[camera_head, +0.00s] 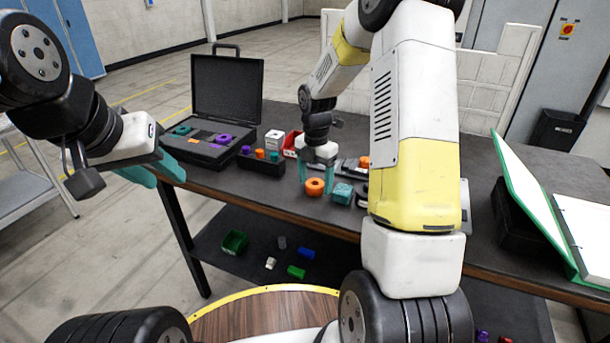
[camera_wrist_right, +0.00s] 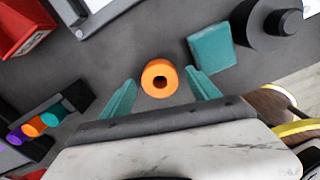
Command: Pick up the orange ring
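The orange ring (camera_head: 315,187) lies on the dark table near its front edge, with its hole facing up. In the right wrist view the ring (camera_wrist_right: 159,78) sits centred just beyond the fingertips, and its hole shows. My right gripper (camera_head: 317,174) is open above the table at the ring. Its two teal fingers (camera_wrist_right: 160,88) are spread on either side of the ring, with gaps on both sides. My left gripper (camera_head: 153,172) hangs empty at the left, off the table's left corner. Its teal fingers appear apart.
A teal block (camera_head: 342,193) lies close right of the ring. A red bin (camera_head: 291,144) and a white box (camera_head: 274,140) stand behind. A green binder (camera_head: 525,195) is at right.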

